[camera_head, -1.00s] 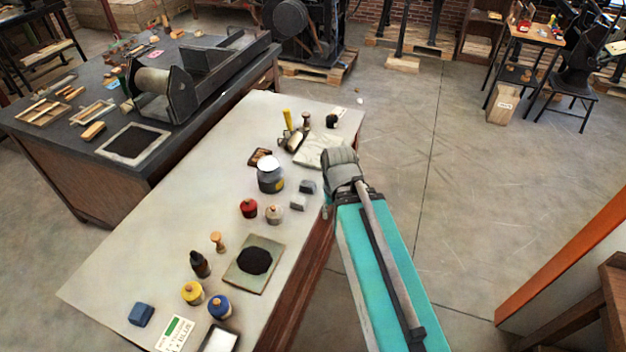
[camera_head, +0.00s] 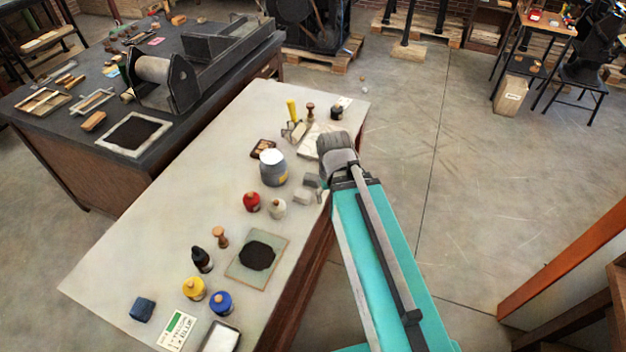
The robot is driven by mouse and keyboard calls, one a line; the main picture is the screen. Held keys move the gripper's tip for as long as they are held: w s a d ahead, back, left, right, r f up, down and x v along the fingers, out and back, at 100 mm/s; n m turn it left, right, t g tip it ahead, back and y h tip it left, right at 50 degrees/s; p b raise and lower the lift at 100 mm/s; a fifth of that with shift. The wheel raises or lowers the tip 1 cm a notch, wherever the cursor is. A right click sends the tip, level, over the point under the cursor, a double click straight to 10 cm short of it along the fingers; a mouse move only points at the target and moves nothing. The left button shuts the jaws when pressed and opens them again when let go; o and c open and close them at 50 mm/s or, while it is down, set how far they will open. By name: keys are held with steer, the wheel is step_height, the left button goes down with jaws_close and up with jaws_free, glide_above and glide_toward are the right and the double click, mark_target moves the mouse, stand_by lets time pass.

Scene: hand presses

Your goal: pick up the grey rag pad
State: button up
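Two small grey blocks lie side by side near the right edge of the light table (camera_head: 130,255). The nearer one (camera_head: 302,196) is paler grey, and the farther one (camera_head: 311,180) is darker. I cannot tell which one is the grey rag pad. My gripper (camera_head: 325,187) is at the table's right edge, just right of these blocks, under my grey wrist. Its fingers are mostly hidden by my arm, so I cannot see whether they are open or whether they touch a block.
A grey jar with a white top (camera_head: 273,168) stands left of the blocks. Bare tabletop lies to the left.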

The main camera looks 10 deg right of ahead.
steer(key=shift+o, duration=0.8)
steer(key=shift+w+f, duration=0.15)
steer(key=shift+w, duration=0.35)
steer(key=m+b, duration=0.4)
steer(key=m, duration=0.2)
glide_above(312, 176)
step_height(312, 176, down, 4)
steer(key=shift+f, duration=0.1)
step_height(312, 176, down, 9)
steer(key=b, duration=0.9)
steer(key=shift+r, duration=0.2)
steer(key=shift+f+b, duration=2.55)
steer(key=shift+f, duration=0.05)
steer(key=shift+c, duration=0.3)
steer(key=c, duration=0.7)
steer(key=shift+c, duration=0.2)
